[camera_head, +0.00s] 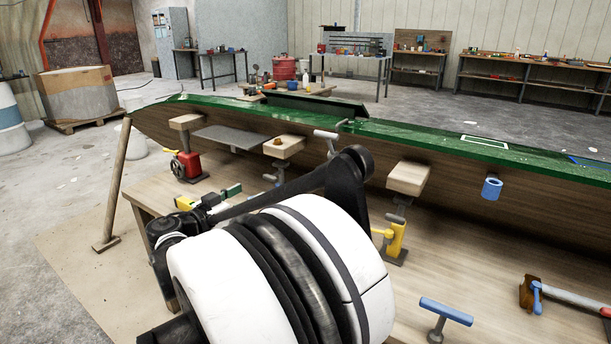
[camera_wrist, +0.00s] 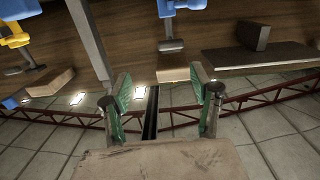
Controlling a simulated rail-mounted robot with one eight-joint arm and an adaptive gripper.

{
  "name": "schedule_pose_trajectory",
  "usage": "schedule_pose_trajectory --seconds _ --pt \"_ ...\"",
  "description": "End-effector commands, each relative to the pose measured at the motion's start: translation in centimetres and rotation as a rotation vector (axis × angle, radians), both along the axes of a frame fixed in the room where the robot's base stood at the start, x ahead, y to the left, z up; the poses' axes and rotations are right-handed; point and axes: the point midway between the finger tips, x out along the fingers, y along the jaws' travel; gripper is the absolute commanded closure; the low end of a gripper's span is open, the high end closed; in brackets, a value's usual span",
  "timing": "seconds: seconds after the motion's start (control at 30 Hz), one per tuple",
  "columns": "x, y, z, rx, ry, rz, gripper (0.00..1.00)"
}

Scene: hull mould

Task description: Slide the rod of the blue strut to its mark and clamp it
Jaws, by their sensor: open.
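My gripper (camera_wrist: 160,90) is open in the wrist view, its green-padded fingers apart and a dark upright bar showing beyond the gap. In the head view the gripper (camera_head: 212,199) is small and partly hidden by my arm, left of centre below the hull mould (camera_head: 290,130). A blue body with a grey rod and foot (camera_wrist: 172,32) shows at the top of the wrist view, cut off by the edge; it may be the blue strut. In the head view a blue T-shaped bar (camera_head: 445,312) on a grey post stands at the lower right. The rod's mark cannot be made out.
A red strut (camera_head: 188,165) and a yellow strut (camera_head: 394,240) stand under the mould, with wooden pads (camera_head: 408,178) nearby. A blue roll (camera_head: 491,188) sits against the mould. Benches line the far wall.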

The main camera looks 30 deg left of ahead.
Motion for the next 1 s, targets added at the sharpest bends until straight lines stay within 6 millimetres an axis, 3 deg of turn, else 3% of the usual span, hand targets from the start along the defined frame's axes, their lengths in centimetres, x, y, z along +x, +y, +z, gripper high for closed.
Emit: schedule_pose_trajectory --seconds 0.1,0.27,0.8,1.0 --pt "-1.9 2.0 -0.5 0.018 -0.033 0.026 0.41" --pt "-1.6 2.4 -0.6 0.024 -0.044 0.031 0.41" --pt "7.7 2.2 -0.8 0.022 -0.042 0.030 0.41" --pt "10.3 2.2 -0.7 0.022 -0.041 0.031 0.41"
